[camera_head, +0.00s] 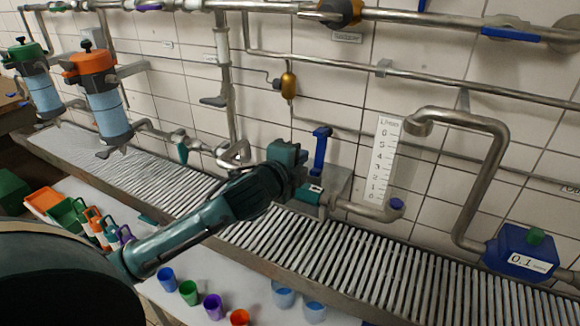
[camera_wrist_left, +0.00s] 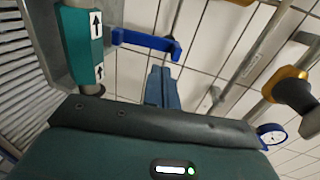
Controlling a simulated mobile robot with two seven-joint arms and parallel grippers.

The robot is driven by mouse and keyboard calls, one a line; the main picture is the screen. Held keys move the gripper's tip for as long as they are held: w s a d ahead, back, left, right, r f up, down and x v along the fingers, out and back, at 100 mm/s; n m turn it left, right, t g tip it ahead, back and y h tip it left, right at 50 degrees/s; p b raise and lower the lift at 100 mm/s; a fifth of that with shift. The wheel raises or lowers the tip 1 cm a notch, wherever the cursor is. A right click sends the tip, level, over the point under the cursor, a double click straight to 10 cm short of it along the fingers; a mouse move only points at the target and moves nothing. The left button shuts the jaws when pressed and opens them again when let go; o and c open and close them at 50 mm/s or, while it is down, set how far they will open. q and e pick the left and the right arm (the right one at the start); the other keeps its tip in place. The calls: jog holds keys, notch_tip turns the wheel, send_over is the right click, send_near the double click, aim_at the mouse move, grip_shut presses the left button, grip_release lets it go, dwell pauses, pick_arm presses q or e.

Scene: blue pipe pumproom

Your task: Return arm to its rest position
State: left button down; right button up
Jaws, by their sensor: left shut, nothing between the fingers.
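My left arm comes in from the left in the head view. Its gripper (camera_head: 287,154) is at the wall pipework, just left of an upright blue lever handle (camera_head: 320,150). In the left wrist view the gripper's fingers (camera_wrist_left: 164,86) are together and hold nothing. The blue handle (camera_wrist_left: 147,42) shows just beyond the fingertips there; I cannot tell whether they touch. Below the handle is a teal valve body (camera_head: 309,193), which shows with arrow labels in the left wrist view (camera_wrist_left: 84,45). My right gripper is not in view.
A slatted metal grating (camera_head: 400,267) runs below the pipes. Several coloured cups (camera_head: 188,292) stand on the white surface in front. A flow scale (camera_head: 381,160) and bent pipe (camera_head: 490,170) are to the right. Two filter canisters (camera_head: 106,100) (camera_head: 37,85) hang at left.

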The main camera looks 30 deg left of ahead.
pick_arm(q)
jog(key=s+d+f+n+g+h, duration=0.1)
jog(key=s+d+f+n, duration=0.3)
jog(key=s+f, duration=0.4)
jog(key=s+d+f+n+g+h+p, duration=0.1)
jog(key=s+d+f+n+g, duration=0.1)
jog(key=s+d+f+n, duration=0.3)
jog(key=s+d+f+n+g+h+p, duration=0.1)
jog(key=s+d+f+n, duration=0.4)
jog(key=s+f, duration=0.6)
jog(key=shift+s+f+g+h, duration=0.2)
jog(key=shift+f+g+h, duration=0.35)
jog(key=shift+f, duration=0.4)
